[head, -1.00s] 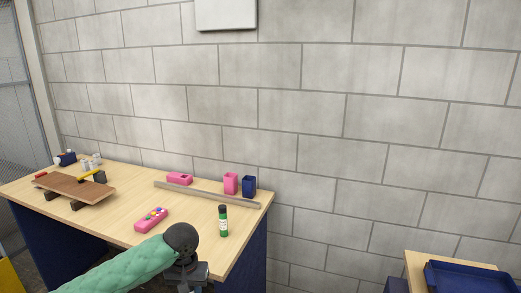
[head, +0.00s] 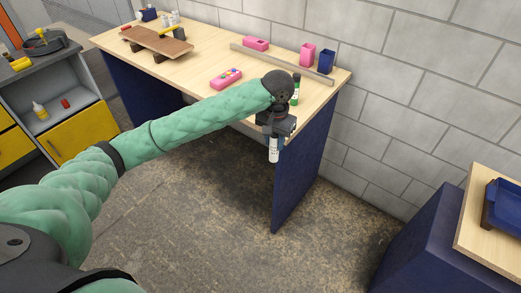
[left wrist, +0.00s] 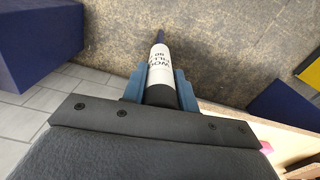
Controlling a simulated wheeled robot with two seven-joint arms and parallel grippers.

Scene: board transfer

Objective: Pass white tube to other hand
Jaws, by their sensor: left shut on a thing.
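The white tube (head: 273,150), with a dark end and printed lettering, hangs below my left gripper (head: 272,134) in the head view, just off the front right corner of the table. In the left wrist view the tube (left wrist: 160,68) sits between the two blue fingers of my left gripper (left wrist: 161,88), which is shut on it. Its dark end is nearest the palm and its narrow tip points away over the floor. My right gripper is not in view.
The wooden table (head: 205,60) holds a green tube (head: 296,88), a pink remote-like object (head: 226,79), a metal bar (head: 280,64), pink (head: 307,54) and blue (head: 327,62) cups, and a brown board (head: 158,40). A blue tray (head: 503,208) is at the right. The floor between is open.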

